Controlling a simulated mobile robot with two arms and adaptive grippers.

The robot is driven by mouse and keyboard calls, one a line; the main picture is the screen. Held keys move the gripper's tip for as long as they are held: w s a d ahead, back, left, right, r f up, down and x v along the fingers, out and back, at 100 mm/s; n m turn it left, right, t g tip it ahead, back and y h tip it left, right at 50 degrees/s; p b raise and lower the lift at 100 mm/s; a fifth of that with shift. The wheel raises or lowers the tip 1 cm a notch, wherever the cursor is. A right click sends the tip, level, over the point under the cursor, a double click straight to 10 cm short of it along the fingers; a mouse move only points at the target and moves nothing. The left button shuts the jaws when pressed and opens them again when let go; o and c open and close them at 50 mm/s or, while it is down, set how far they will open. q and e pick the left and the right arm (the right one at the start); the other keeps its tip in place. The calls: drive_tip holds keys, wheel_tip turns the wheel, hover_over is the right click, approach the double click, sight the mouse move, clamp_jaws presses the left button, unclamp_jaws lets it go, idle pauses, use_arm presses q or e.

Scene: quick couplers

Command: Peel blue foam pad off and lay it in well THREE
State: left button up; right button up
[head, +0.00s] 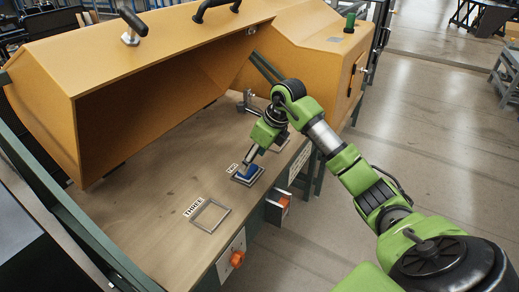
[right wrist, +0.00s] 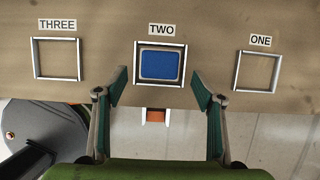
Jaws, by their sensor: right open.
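The blue foam pad (head: 251,171) lies flat inside the frame of well TWO, and it also shows in the right wrist view (right wrist: 160,64). Well TWO (right wrist: 136,64) is a thin square rim with its label behind it. Well THREE (head: 225,214) is an empty square frame on the bench, and it stands left of the pad in the right wrist view (right wrist: 34,60). My right gripper (right wrist: 160,76) is open, its two fingers apart on either side of well TWO and nothing between them. In the head view it is over the pad. My left gripper is not in view.
Well ONE (right wrist: 238,72) is an empty frame to the right in the right wrist view. A yellow hood (head: 150,75) rises behind the wooden bench top (head: 150,230). An orange knob (head: 237,259) sits on the bench front. The bench between wells TWO and THREE is clear.

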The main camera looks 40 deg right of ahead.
sight(250, 169)
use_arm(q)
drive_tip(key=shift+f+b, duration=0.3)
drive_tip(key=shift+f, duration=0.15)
use_arm(e)
drive_tip(key=shift+x, duration=2.35)
drive_tip(key=shift+r, duration=0.1)
drive_tip(key=c, duration=1.3)
drive_tip(key=shift+r+p, duration=1)
drive_tip(key=shift+r, duration=0.2)
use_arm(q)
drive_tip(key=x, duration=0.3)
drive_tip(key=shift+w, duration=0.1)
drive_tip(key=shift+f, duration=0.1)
use_arm(e)
drive_tip(key=shift+r, duration=0.1)
